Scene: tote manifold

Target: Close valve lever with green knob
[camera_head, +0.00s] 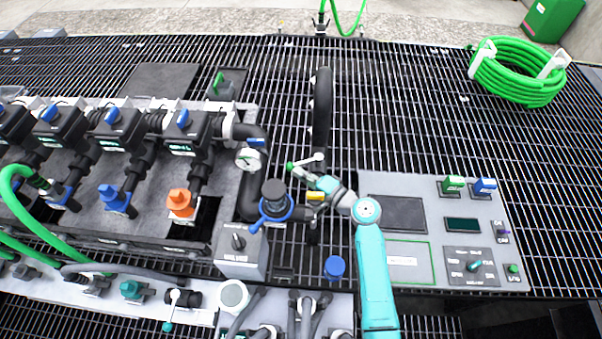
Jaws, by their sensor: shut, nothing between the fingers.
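A pale valve lever (306,161) with a small green knob (290,166) at its left end shows near the middle of the view, beside the black vertical pipe. My gripper (298,172) is shut and empty, just below and right of the green knob, with its tip close to it. I cannot tell whether the tip touches the knob. The wrist hides part of the valve body and pipe below the lever. Another lever with a teal knob (168,327) hangs down from a valve at the lower left.
A pressure gauge (248,159) and a dark pipe stand close left of my gripper. A blue-ringed valve (275,203) and a yellow part (316,196) sit below it. A grey control panel (410,275) lies right of my arm. A green hose coil (515,75) lies far right.

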